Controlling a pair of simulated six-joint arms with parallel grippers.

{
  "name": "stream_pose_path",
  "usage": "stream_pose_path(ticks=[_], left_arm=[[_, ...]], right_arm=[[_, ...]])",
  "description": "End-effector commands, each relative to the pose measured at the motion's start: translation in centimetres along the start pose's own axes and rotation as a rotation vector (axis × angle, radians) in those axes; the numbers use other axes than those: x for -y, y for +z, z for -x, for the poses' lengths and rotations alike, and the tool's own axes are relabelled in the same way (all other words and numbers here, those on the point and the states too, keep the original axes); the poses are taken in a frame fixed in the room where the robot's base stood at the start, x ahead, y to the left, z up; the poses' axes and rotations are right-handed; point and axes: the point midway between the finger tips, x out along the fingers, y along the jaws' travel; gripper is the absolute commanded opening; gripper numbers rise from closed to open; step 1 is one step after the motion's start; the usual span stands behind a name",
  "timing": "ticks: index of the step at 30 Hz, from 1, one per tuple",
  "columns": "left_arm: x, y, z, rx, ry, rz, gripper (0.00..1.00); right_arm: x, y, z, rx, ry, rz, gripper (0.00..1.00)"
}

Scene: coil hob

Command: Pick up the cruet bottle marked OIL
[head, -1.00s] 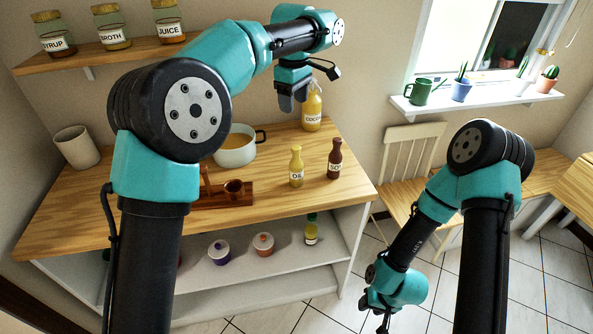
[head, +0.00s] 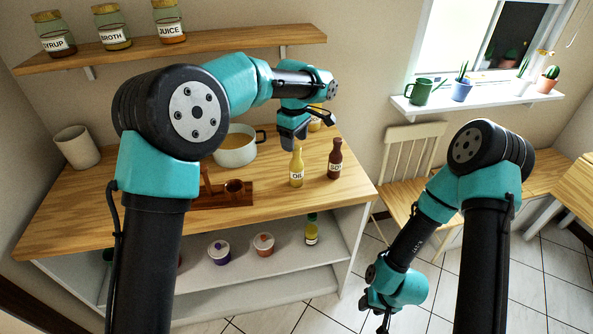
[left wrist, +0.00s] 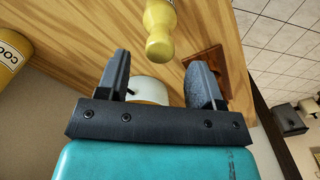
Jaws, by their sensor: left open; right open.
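The yellow cruet bottle marked OIL (head: 296,169) stands upright on the wooden counter, left of a dark brown bottle (head: 334,160). My left gripper (head: 291,140) is open and empty, above and just behind the OIL bottle in the head view. In the left wrist view a yellow bottle (left wrist: 160,30), which looks like the OIL bottle, lies beyond and between the open fingers (left wrist: 163,85), apart from them. My right gripper (head: 383,318) hangs low at the bottom edge of the head view, away from the counter; its fingers are mostly cut off.
A pot (head: 235,151) stands left of the left gripper. A large yellow bottle (left wrist: 12,55) is close behind the gripper. Counter in front of the OIL bottle is clear.

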Motion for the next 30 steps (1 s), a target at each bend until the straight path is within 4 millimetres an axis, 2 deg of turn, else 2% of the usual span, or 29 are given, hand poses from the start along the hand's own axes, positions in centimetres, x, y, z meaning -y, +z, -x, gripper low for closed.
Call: stream_pose_path(ticks=[9, 21, 30], left_arm=[[0.0, 0.1, -0.2, 0.0, 0.0, 0.0, 0.61], [-0.1, 0.7, -4.7, -0.001, -0.001, -0.001, 0.61], [-0.1, 0.7, -5.2, 0.0, 0.001, 0.0, 0.61]], right_arm=[[0.0, 0.0, 0.0, 0.0, 0.0, 0.0, 0.43], [0.0, 0.0, 0.0, 0.0, 0.0, 0.0, 0.43], [0.0, 0.0, 0.0, 0.0, 0.0, 0.0, 0.43]])
